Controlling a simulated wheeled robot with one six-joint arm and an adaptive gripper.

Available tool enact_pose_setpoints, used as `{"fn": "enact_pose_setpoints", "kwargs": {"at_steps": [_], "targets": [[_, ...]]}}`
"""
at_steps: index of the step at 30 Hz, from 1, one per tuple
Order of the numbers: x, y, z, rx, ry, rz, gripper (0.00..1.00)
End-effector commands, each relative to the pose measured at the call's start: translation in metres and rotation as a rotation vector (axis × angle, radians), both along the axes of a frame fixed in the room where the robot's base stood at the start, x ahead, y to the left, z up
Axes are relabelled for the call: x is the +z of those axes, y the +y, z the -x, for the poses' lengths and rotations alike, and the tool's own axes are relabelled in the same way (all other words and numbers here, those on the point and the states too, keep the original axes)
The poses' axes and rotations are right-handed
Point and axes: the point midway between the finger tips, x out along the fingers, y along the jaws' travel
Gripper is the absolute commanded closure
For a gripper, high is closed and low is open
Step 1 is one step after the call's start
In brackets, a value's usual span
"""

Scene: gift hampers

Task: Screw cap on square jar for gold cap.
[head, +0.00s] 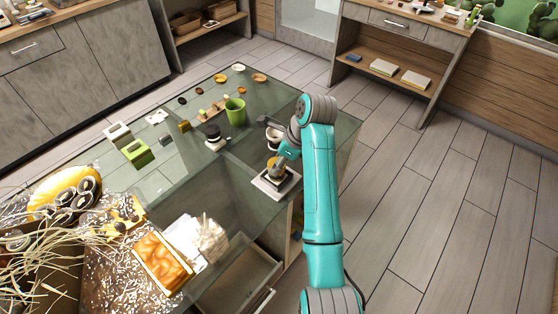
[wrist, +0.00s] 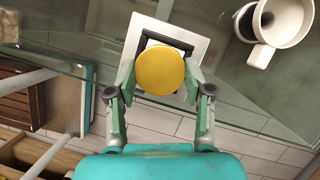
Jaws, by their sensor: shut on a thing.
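The round gold cap (wrist: 161,71) is between the two fingers of my gripper (wrist: 160,82) in the wrist view, and the gripper is shut on it. The cap also shows in the head view (head: 273,161), beside my gripper (head: 279,168). Below the cap is a white square piece (wrist: 139,31) with a dark line near its upper edge. In the head view a white square base with dark edges (head: 284,186) lies under the gripper.
On the glass table are a dark-lidded jar (head: 213,136), a green cup (head: 235,112) and a green block (head: 138,153). A filled hamper covers the left front.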

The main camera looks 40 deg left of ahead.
Motion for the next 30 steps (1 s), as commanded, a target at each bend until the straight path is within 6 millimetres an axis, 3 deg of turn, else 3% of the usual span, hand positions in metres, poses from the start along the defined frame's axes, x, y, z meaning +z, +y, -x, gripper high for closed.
{"fn": "enact_pose_setpoints", "kwargs": {"at_steps": [5, 15, 26, 30], "targets": [[-0.0011, -0.0002, 0.0011, -0.019, 0.002, 0.003, 1.00], [-0.0011, 0.0000, 0.0039, -0.327, 0.001, 0.002, 1.00], [-0.0011, -0.0003, 0.0036, -0.362, 0.002, 0.003, 1.00], [-0.0012, 0.0000, 0.0050, -0.452, 0.002, 0.002, 1.00]]}}
